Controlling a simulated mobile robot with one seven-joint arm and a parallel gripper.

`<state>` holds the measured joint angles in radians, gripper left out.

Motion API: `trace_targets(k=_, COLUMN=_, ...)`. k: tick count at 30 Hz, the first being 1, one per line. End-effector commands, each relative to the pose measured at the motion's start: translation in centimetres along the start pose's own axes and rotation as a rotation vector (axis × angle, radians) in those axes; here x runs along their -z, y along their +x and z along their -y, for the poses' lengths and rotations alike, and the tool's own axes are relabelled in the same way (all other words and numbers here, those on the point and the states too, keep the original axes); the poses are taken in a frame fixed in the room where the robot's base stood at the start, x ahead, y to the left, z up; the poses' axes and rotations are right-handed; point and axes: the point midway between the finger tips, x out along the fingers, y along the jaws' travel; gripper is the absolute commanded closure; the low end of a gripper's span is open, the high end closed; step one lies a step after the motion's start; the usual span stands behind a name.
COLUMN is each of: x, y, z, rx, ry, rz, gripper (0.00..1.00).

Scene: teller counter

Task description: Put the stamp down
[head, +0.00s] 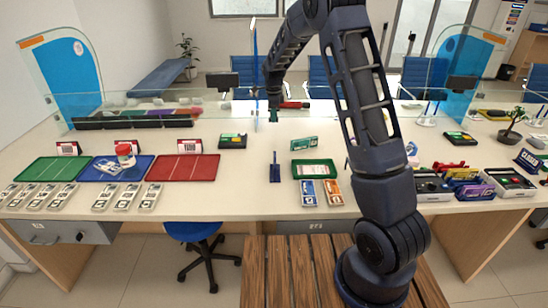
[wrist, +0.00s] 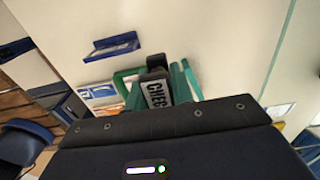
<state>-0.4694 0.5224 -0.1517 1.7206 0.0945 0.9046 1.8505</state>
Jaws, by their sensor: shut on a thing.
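My gripper (head: 274,108) is above the back part of the counter, near the upright glass divider. It is shut on the stamp (wrist: 157,92), which is dark with a white label reading "CHEC" in the wrist view. Teal strips show beside the label there; I cannot tell whether they belong to the stamp. A small teal part shows at the gripper's tip in the head view. I cannot tell whether the stamp touches the counter.
A green tray (head: 296,173) and blue stand (head: 275,173) are nearer on the counter, with a dark device (head: 232,141) to the left. A green pack (head: 303,143) lies behind the tray. A red object (head: 295,105) shows beside my gripper. Bare counter (head: 255,155) lies between them.

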Motion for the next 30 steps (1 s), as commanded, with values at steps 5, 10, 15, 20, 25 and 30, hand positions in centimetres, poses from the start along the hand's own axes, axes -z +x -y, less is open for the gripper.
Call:
trace_targets(k=5, x=0.2, y=0.6, z=1.4, rx=-0.002, ry=-0.001, rz=0.0, gripper=1.0)
trace_targets(k=10, x=0.2, y=3.4, z=1.4, rx=-0.004, ry=-0.001, rz=0.0, gripper=1.0)
trace_targets(k=15, x=0.3, y=7.1, z=1.4, rx=-0.004, ry=-0.001, rz=0.0, gripper=1.0)
trace_targets(k=20, x=0.2, y=10.6, z=1.4, rx=-0.004, ry=-0.001, rz=0.0, gripper=1.0)
trace_targets(k=25, x=0.3, y=13.9, z=1.4, rx=-0.003, ry=0.0, rz=0.0, gripper=1.0)
trace_targets(k=30, x=0.2, y=15.6, z=1.4, rx=-0.002, ry=0.0, rz=0.001, gripper=1.0)
